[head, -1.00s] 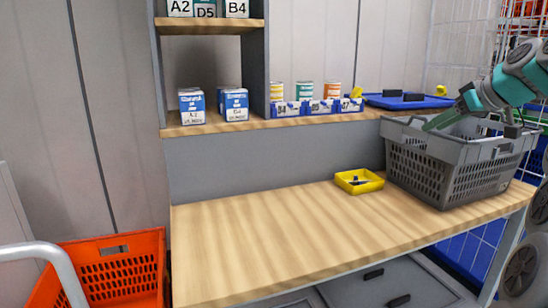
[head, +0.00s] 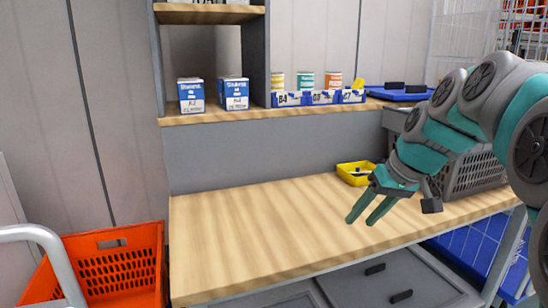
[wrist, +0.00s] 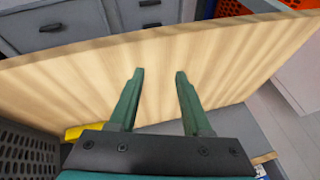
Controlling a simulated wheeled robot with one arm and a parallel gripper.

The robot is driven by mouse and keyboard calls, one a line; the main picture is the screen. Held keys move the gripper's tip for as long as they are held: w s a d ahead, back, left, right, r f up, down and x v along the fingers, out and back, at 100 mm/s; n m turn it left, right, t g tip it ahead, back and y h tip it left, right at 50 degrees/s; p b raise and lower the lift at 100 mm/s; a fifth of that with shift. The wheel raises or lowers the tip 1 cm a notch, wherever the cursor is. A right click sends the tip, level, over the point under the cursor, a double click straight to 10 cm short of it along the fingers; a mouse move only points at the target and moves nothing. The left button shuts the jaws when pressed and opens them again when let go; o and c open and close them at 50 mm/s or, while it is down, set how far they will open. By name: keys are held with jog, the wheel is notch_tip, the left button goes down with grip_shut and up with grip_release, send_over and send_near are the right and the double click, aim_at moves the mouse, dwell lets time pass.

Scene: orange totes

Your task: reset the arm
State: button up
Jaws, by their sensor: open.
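My gripper (head: 362,221) is open and empty, with its two green fingers apart. In the head view it hangs above the right part of the wooden table (head: 250,240), in front of the yellow tray (head: 347,173) and the grey basket (head: 478,172). My arm hides much of the basket. In the wrist view my gripper (wrist: 158,75) points over the bare tabletop, with nothing between the fingers. The grey basket (wrist: 25,158) shows at the lower left and a piece of the yellow tray (wrist: 85,131) beside it.
An orange tote (head: 115,270) stands on the floor at the left. A shelf above the table holds blue-and-white boxes (head: 191,95), several cans (head: 306,81) in blue bins and a blue tray (head: 400,94). The left and middle tabletop is clear.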

jog(key=s+a+f+m+g+h+b, duration=0.1)
jog(key=s+f+g+h, duration=0.1)
jog(key=s+f, duration=0.9)
jog(key=s+a+f+m+g+h+b, duration=0.1)
jog(key=s+a+f+g+b, duration=0.1)
jog(key=s+f, duration=1)
jog(key=s+g, duration=0.1)
jog(key=s, duration=0.6)
jog(key=shift+s+a+f+g+h, duration=0.15)
jog(key=shift+s+f+g+h, duration=0.15)
jog(key=shift+h, duration=0.1)
